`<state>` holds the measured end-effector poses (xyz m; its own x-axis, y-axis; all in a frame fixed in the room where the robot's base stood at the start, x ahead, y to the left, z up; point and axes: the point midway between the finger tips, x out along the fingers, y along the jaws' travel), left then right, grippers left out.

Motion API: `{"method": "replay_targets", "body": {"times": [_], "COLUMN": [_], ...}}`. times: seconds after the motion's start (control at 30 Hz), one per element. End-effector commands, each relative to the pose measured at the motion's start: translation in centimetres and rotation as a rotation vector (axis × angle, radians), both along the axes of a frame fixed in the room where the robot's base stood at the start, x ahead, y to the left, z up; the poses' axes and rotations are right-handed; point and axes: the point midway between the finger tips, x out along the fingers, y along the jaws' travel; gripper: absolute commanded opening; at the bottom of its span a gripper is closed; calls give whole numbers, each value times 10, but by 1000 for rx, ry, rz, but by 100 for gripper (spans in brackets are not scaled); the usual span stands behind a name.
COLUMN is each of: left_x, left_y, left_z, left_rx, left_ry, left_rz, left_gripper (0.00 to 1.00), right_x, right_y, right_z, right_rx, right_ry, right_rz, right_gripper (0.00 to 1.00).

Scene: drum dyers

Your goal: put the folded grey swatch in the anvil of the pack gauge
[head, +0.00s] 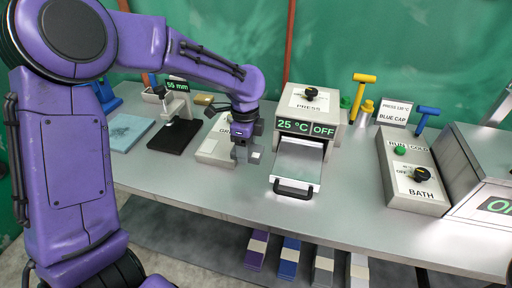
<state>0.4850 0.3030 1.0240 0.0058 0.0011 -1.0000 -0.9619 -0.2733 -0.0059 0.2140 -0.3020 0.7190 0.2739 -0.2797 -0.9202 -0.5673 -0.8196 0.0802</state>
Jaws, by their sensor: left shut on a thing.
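My left gripper (246,155) points down over the table, between a low pale block with a partly hidden label (212,150) and the press. It is shut on a small grey piece, which looks like the folded grey swatch (256,158); the jaws hide part of it. My right gripper is not in view.
The press (312,108) reads 25 °C OFF, with its handled tray (298,165) out in front, just right of the gripper. A light blue cloth (126,131) lies left of the gauge. The bath control box (414,172) stands at right. The table front (350,205) is clear.

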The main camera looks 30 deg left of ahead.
Motion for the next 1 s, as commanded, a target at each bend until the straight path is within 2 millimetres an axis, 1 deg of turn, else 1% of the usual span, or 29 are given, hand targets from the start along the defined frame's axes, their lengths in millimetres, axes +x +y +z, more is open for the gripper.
{"method": "replay_targets", "body": {"times": [0.03, 0.1, 0.2, 0.33, 0.47, 0.5, 0.6, 0.7, 1.0], "left_x": [14, 33, 50, 65, 74, 75, 74, 75, 75], "left_y": [6, 14, 20, 26, 29, 30, 29, 29, 29], "left_z": [-5, -15, -40, -59, -70, -76, -92, -102, -106], "left_rx": [0, 0, 0, 0, 0, 0, 0, 0, 0], "left_ry": [5, 5, 5, 2, 1, 4, 3, 0, 0], "left_rz": [4, 4, 4, 4, 4, 3, 4, 2, 3], "left_gripper": [15, 15, 15, 15, 15, 15, 15, 15, 15], "right_x": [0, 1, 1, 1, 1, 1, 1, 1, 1], "right_y": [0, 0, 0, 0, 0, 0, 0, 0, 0], "right_z": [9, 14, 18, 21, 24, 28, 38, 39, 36], "right_rx": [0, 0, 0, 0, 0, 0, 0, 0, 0], "right_ry": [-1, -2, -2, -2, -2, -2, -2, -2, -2], "right_rz": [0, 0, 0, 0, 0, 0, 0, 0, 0], "right_gripper": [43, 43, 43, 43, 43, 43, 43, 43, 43]}}
